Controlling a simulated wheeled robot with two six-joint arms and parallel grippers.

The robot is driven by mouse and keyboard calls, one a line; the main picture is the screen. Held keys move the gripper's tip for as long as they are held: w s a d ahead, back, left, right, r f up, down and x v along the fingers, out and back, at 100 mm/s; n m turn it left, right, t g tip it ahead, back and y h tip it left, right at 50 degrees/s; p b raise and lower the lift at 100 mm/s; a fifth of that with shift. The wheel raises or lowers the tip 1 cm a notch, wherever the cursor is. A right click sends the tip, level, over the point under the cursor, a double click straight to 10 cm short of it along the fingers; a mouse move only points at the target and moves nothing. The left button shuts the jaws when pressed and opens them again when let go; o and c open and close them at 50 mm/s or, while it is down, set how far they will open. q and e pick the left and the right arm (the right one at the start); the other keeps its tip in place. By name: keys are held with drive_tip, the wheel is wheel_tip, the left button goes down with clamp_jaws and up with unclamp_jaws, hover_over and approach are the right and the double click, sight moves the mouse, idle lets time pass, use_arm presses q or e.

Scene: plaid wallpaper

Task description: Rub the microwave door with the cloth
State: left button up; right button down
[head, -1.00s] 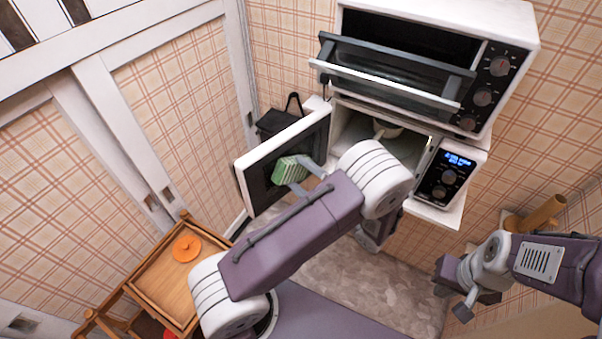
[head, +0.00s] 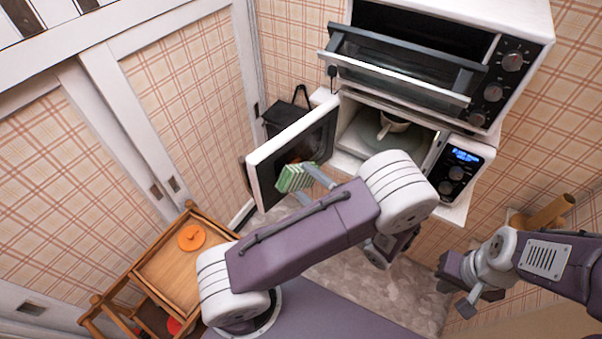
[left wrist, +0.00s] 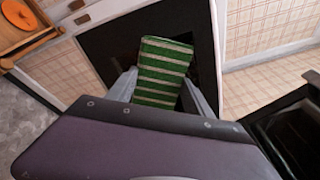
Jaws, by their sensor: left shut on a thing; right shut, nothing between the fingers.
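The microwave (head: 462,150) stands below a toaster oven, its door (head: 256,160) swung open to the left. The door has a white frame and a dark inner panel. A green striped cloth (head: 297,178) is held in front of the door's inner side. In the left wrist view the cloth (left wrist: 162,75) sits between my left gripper's fingers (left wrist: 160,92), with the dark door panel (left wrist: 112,42) behind it. My left gripper (head: 312,184) is shut on the cloth. I cannot tell whether the cloth touches the panel. My right gripper (head: 462,297) is shut and empty at the lower right.
The toaster oven (head: 520,60) has its door (head: 400,70) hanging open above the microwave. A white cup (head: 394,124) is inside the microwave. A wooden cart (head: 165,270) with an orange disc (head: 191,237) stands lower left. A black bag (head: 284,116) is behind the door.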

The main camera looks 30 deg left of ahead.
use_arm(q)
drive_tip(key=shift+s+d+r, duration=0.15)
drive_tip(key=shift+s+d, duration=0.4)
drive_tip(key=shift+d, duration=0.25)
drive_tip(key=shift+w+d, duration=0.15)
drive_tip(key=shift+w, duration=0.2)
drive_tip(key=shift+s+d, duration=0.3)
drive_tip(key=shift+d, duration=0.25)
drive_tip(key=shift+v, duration=0.95)
use_arm(e)
drive_tip(key=shift+d+f, duration=0.1)
drive_tip(key=shift+f, duration=0.05)
use_arm(q)
drive_tip(key=shift+a, duration=0.1)
drive_tip(key=shift+w+a+n+g+y, duration=0.1)
drive_tip(key=shift+w+a+n+g, duration=0.25)
drive_tip(key=shift+a, duration=0.45)
drive_tip(key=shift+w+a+n+g+y, duration=0.1)
drive_tip(key=shift+w+a+g, duration=0.2)
drive_tip(key=shift+w+a, duration=0.35)
drive_tip(key=shift+w+a+n+g+y, duration=0.1)
drive_tip(key=shift+w+a+n+g, duration=0.2)
drive_tip(key=shift+a, duration=0.6)
